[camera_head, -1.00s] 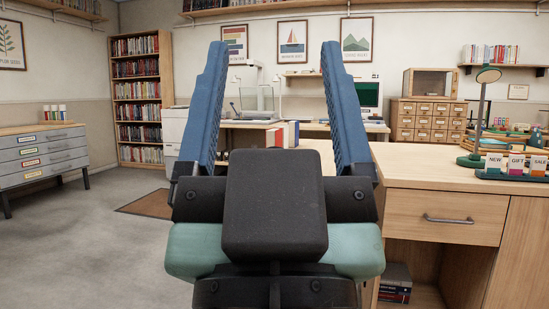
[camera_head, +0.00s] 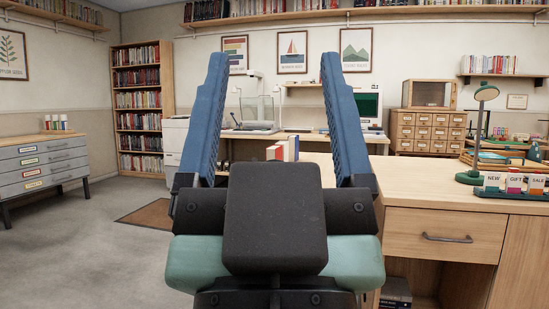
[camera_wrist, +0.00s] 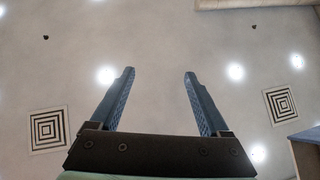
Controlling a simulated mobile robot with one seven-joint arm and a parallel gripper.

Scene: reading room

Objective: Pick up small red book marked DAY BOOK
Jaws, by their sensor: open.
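My gripper (camera_head: 275,62) is open and empty, its two blue fingers spread wide and pointing up in the head view. In the wrist view the open fingers (camera_wrist: 159,72) stand against the ceiling. Between the fingers, farther off, a few small upright books stand on the wooden desk (camera_head: 405,175). One reddish book (camera_head: 273,153) is at the left of this group, with pale and dark-blue ones beside it. No DAY BOOK mark can be read, so I cannot tell whether it is the named book. My gripper's body hides part of the desk below them.
Behind are a monitor (camera_head: 367,106) and a card-drawer cabinet (camera_head: 428,132). A bookcase (camera_head: 138,106) and grey drawers (camera_head: 42,163) stand left.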

